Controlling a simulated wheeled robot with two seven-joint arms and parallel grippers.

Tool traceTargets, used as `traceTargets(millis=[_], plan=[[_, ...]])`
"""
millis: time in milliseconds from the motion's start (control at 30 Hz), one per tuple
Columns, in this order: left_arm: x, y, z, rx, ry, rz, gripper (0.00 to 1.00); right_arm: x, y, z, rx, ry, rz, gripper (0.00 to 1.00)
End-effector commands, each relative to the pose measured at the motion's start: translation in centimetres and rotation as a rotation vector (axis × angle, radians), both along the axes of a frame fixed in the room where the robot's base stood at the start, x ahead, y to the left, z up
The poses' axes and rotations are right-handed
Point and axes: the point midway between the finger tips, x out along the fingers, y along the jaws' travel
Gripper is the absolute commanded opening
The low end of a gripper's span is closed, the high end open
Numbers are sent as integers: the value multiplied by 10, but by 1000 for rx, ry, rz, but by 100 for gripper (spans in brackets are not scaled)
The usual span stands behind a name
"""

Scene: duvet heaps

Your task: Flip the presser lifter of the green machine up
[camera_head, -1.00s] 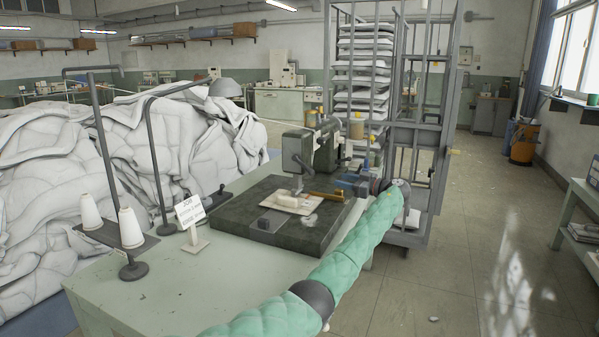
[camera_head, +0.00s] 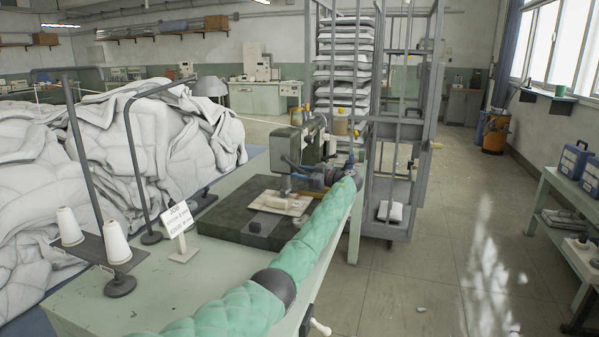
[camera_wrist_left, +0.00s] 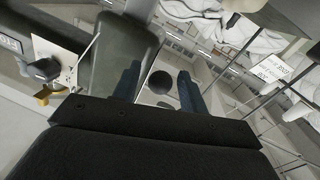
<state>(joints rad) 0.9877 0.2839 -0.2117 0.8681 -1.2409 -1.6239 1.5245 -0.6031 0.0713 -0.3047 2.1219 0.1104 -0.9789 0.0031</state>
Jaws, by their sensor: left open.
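The green machine (camera_head: 266,146) stands on a dark base plate (camera_head: 225,222) on the pale green table. Its body also fills the upper left of the left wrist view (camera_wrist_left: 120,50). My left gripper (camera_head: 298,168) is at the machine's near right side, its blue fingers pointing left towards the head. In the left wrist view the two fingers (camera_wrist_left: 160,88) are apart, with a dark round knob (camera_wrist_left: 160,82) showing between them. I cannot tell for sure whether it belongs to the presser lifter or whether the fingers touch it. My right gripper is out of view.
A sign (camera_head: 178,220) and a thread stand with white cones (camera_head: 115,242) are at the table's left. A pale board (camera_head: 280,203) lies under the machine head. White duvets (camera_head: 165,140) heap behind. A metal rack (camera_head: 400,130) stands beyond the table.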

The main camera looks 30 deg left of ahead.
Motion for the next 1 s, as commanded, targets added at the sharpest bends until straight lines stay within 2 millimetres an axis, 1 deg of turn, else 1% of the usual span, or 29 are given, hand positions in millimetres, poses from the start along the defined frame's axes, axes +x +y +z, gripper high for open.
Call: traceTargets(millis=[33, 133, 400, 433, 633, 667, 900, 1000], plan=[[0, 4, 1, 0, 1, 0, 43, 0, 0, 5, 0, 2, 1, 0], [-1, 9, 0, 0, 1, 0, 43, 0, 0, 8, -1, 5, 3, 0], [-1, 10, -1, 0, 1, 0, 43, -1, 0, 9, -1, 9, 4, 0], [-1, 10, -1, 0, 1, 0, 41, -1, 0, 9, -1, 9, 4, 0], [-1, 10, 0, 0, 1, 0, 2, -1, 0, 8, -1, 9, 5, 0], [-1, 10, 0, 0, 1, 0, 0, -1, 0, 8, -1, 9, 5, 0], [-1, 11, -1, -5, -1, 0, 0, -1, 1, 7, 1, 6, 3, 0], [-1, 14, 0, -19, -6, 1, 0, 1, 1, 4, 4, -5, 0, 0]])
